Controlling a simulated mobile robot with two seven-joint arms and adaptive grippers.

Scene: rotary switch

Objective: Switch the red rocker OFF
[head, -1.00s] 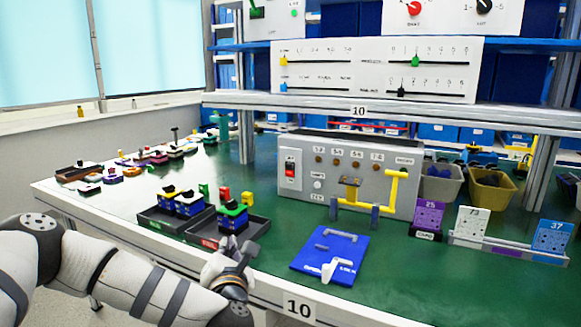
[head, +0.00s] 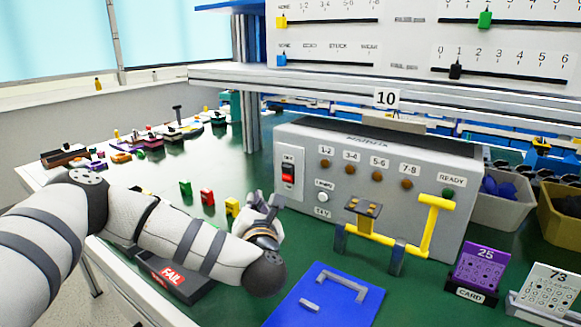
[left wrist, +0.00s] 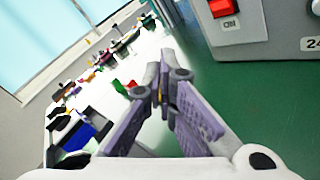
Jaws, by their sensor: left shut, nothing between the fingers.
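The red rocker (head: 288,172) sits in a white plate at the left end of the grey box's front face. In the left wrist view the red rocker (left wrist: 222,7) shows at the top edge, partly cut off, above a plate lettered ON. My left gripper (head: 262,203) is in front of the box, a little below and left of the rocker, and apart from it. In the left wrist view its fingers (left wrist: 168,72) are shut with nothing between them. My right gripper is in no view.
The grey box (head: 370,180) also carries brown knobs and a white button (head: 323,197). A yellow handle (head: 428,228) stands out in front. A blue board (head: 325,298) lies nearer. A dark tray marked FAIL (head: 175,278) is under my arm. Small coloured blocks (head: 207,197) stand left of my gripper.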

